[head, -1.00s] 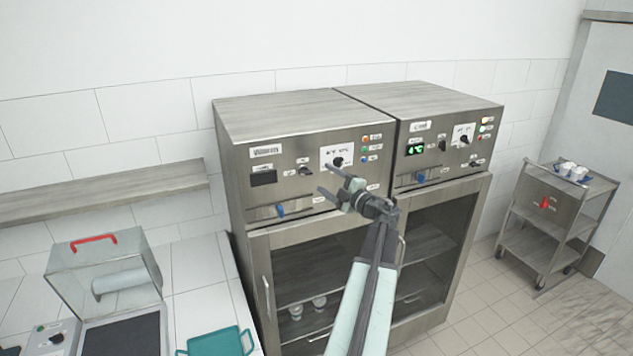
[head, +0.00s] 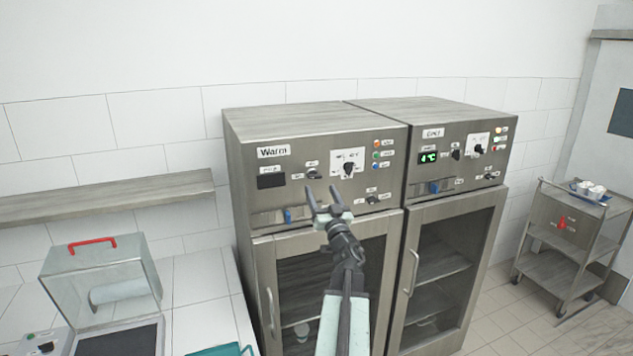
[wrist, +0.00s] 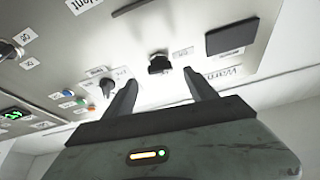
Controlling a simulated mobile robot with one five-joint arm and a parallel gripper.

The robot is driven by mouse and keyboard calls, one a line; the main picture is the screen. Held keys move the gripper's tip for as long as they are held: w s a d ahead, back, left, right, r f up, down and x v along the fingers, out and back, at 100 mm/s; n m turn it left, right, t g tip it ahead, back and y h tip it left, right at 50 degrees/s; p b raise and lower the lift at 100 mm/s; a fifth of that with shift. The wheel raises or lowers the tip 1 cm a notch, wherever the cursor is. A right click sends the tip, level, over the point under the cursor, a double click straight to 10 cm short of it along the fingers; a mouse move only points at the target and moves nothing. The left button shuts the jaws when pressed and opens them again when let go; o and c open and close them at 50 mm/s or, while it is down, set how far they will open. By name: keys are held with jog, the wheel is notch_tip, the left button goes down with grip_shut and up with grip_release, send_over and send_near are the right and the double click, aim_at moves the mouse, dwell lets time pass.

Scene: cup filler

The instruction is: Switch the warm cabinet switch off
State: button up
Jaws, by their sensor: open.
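The warm cabinet (head: 240,150), with its "Warm" label, is the left of two steel cabinets. Its small black switch (head: 313,174) sits on the panel between a dark display (head: 271,181) and the dial (head: 348,169). The switch also shows in the wrist view (wrist: 159,64), ahead of and between the finger lines. My gripper (head: 322,190) is open and empty, with its fingers pointing at the panel just below the switch. In the wrist view my gripper (wrist: 160,78) appears apart from the switch. The switch's setting is too small to tell.
The warm panel also has a blue lever (head: 288,215), a lower black knob (head: 372,199) and coloured lights (head: 376,155). The right cabinet (head: 460,135) shows a green 4 °C display. A trolley (head: 570,235) stands at the right; a wall shelf (head: 110,198) is at the left.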

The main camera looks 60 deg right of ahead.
jog(key=p+x, duration=0.1)
jog(key=x, duration=0.5)
jog(key=shift+p, duration=0.4)
jog(key=shift+s, duration=0.1)
jog(key=c, duration=1.4)
jog(key=shift+n+t+y, duration=0.4)
jog(key=shift+n, duration=0.7)
jog(key=o, duration=1.4)
jog(key=shift+s+f, duration=0.1)
jog(key=b+v, duration=0.3)
jog(key=v, duration=0.4)
jog(key=shift+s+a, duration=0.25)
jog(key=shift+s, duration=0.05)
